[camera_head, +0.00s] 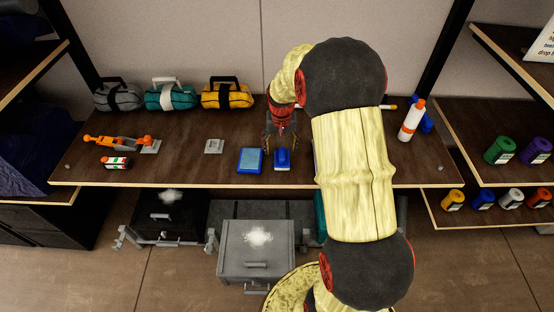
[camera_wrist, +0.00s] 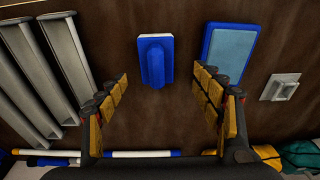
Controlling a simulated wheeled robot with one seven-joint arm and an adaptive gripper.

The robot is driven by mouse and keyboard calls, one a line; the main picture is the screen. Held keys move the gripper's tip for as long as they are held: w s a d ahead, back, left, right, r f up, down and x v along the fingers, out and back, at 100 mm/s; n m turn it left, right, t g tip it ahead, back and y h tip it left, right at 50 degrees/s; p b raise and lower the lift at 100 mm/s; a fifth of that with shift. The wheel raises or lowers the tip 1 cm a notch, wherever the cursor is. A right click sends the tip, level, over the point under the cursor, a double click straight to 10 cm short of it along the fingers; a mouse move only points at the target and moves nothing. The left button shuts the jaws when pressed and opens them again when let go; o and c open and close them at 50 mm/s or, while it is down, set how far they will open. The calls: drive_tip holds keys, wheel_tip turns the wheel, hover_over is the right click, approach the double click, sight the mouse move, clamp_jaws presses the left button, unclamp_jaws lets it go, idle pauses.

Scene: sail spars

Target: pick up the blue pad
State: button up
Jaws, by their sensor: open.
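Two blue things lie side by side on the brown bench. One is a flat rectangle with a light-blue face and darker blue border (camera_head: 250,160); in the wrist view it is right of centre (camera_wrist: 231,48). The other is a blue block with a raised grip on a thin pale base (camera_head: 282,160); in the wrist view it is near the top centre (camera_wrist: 155,60). I cannot tell for certain which one is the blue pad. My gripper (camera_head: 282,140) is open and empty above the bench, its fingers (camera_wrist: 160,82) spread either side of the gripped block's line, apart from both.
A small grey square piece (camera_head: 213,146) lies left of the flat rectangle. Long grey bars (camera_wrist: 40,80) lie on the other side, hidden by my arm in the head view. Bags (camera_head: 172,95) line the back.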

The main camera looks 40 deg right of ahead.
sight(282, 153)
drive_tip(key=f, duration=0.2)
drive_tip(key=f+b, duration=0.1)
drive_tip(key=f, duration=0.2)
drive_tip(key=d+f+b, duration=0.1)
drive_tip(key=f, duration=0.1)
drive_tip(key=shift+w+f, duration=0.2)
drive_tip(key=shift+w, duration=0.1)
drive_tip(key=c, duration=1.4)
drive_tip(key=shift+o, duration=0.2)
drive_tip(key=shift+r, duration=0.1)
